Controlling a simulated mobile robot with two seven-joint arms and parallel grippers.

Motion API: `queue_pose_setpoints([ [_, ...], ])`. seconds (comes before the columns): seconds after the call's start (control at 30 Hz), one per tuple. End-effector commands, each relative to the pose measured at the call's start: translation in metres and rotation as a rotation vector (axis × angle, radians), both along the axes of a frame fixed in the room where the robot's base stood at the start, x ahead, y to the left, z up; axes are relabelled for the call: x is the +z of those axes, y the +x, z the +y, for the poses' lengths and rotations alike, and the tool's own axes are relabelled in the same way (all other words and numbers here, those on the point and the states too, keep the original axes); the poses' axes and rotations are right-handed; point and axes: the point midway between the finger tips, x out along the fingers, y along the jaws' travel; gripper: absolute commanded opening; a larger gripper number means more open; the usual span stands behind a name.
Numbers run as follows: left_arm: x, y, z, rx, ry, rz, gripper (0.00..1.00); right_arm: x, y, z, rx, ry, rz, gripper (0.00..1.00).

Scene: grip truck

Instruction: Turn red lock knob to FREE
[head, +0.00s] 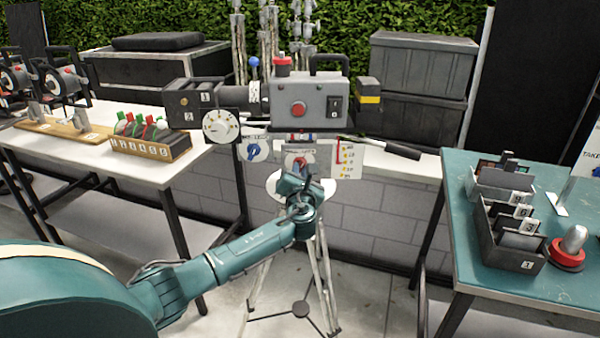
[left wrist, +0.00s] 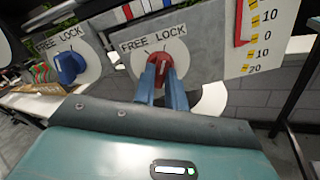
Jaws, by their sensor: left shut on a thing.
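The red lock knob (left wrist: 160,60) sits on a round white dial marked FREE on the left and LOCK on the right. My left gripper (left wrist: 163,75) is shut on the red knob, with one blue finger on each side of it. A pale bar shows on the knob's face between the fingers, roughly upright; its exact setting is hard to read. My right gripper is not in view.
A blue knob (left wrist: 70,66) with its own FREE LOCK dial is just left of the red one. The grey camera (head: 308,103) sits on a tripod above, with a handle (head: 390,148) sticking out right. A teal table (head: 440,230) stands at right.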

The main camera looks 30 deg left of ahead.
Motion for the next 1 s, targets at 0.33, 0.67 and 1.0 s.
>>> queue_pose_setpoints([
  [0.33, -0.0005, -0.0001, -0.0002, -0.001, -0.039, -0.025, 0.00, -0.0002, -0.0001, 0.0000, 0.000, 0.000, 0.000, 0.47],
  [0.67, -0.0016, -0.0001, -0.0010, -0.001, -0.227, -0.148, 0.00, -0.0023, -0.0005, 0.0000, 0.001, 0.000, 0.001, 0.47],
  [1.0, -0.0019, 0.0002, -0.0014, -0.002, -0.497, -0.328, 0.00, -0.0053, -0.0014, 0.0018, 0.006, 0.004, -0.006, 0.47],
])
